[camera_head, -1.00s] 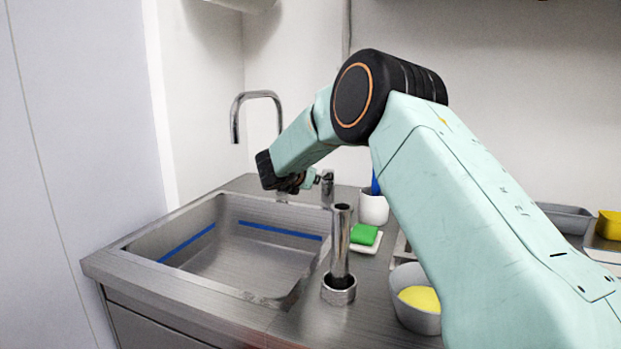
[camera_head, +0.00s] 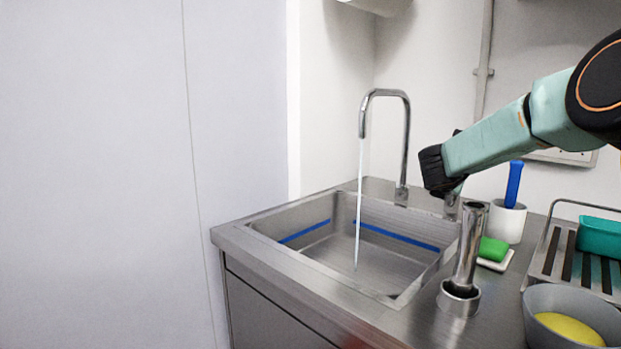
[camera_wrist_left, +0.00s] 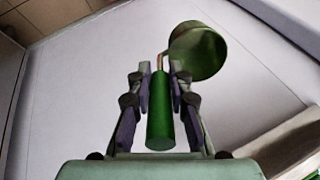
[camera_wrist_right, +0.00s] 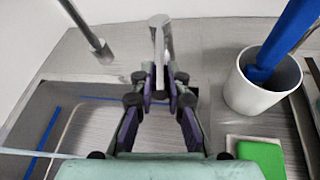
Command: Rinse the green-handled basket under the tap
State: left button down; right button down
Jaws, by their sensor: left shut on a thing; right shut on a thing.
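The basket (camera_wrist_left: 198,52) is a dark round cup in the left wrist view, joined by a thin neck to its green handle (camera_wrist_left: 160,112). My left gripper (camera_wrist_left: 160,72) is shut on the handle; the basket is beyond the fingertips, to the right. Neither shows in the head view. The chrome tap (camera_head: 405,140) arches over the sink (camera_head: 300,205), and a thin water stream (camera_head: 358,215) falls into the basin. My right gripper (camera_wrist_right: 161,78) is shut on the tap's metal lever (camera_wrist_right: 160,38) behind the basin; the black gripper end (camera_head: 440,170) also shows in the head view.
A chrome upright tube (camera_head: 468,245) stands on the counter right of the basin. Beyond it are a green sponge (camera_head: 493,249), a white cup (camera_head: 508,224) with a blue-handled tool, a drying rack (camera_head: 545,262) and a grey bowl (camera_head: 540,297). The basin looks empty.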

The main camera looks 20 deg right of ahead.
jog(key=c, duration=1.8)
grip_release()
jog(key=shift+d+r, duration=0.1)
jog(key=shift+r, duration=0.1)
jog(key=o, duration=0.5)
jog(key=shift+w+f, duration=0.15)
jog(key=shift+f, duration=0.1)
jog(key=shift+c, duration=0.2)
jog(key=shift+r, duration=0.1)
jog(key=v, duration=1.2)
jog(key=shift+a, duration=0.25)
